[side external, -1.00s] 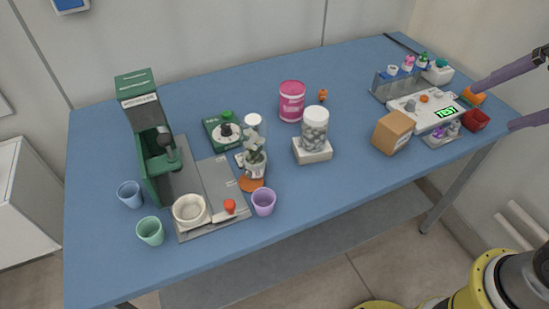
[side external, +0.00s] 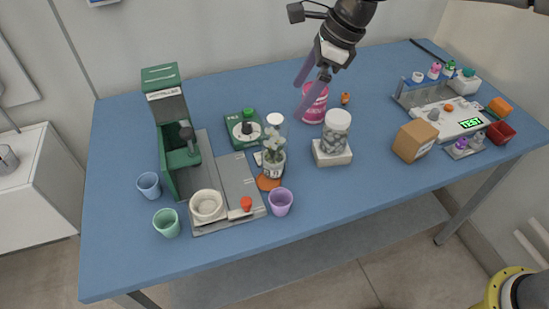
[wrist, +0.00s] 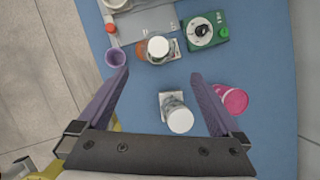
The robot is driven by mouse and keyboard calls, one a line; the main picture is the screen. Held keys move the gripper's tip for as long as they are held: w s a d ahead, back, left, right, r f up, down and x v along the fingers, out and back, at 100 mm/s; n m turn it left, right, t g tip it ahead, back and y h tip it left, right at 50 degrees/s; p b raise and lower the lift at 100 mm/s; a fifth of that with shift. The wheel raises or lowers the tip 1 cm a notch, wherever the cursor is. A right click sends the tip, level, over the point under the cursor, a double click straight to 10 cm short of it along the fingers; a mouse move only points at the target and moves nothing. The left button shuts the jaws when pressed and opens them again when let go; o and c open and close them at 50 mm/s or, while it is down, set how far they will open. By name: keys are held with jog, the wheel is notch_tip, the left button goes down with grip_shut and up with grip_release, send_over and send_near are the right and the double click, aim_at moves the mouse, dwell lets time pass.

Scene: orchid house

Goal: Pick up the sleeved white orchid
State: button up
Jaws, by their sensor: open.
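The sleeved white orchid (side external: 273,158) stands upright in a clear sleeve, on or beside an orange disc (side external: 268,183), left of centre on the blue table. A white round top (side external: 275,120) shows just behind it. In the wrist view a white round top (wrist: 158,47) shows beside the orange disc (wrist: 140,47); I cannot make out the flowers there. My gripper (side external: 297,98) is open and empty, pointing down above the table, apart from the orchid. In the wrist view its fingertips (wrist: 160,74) are spread wide, with the orchid's area beyond them.
A pink tub (side external: 314,104) and a white-lidded jar (side external: 335,133) on a white block are right of the orchid. A purple cup (side external: 280,202) is in front, a green dial device (side external: 244,129) behind left. A green press (side external: 172,130) stands left.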

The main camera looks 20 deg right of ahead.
aim_at(284, 120)
jog(key=x, duration=0.8)
jog(key=shift+s+a, duration=0.25)
jog(key=shift+x, duration=3.15)
jog(key=shift+d, duration=0.15)
grip_shut()
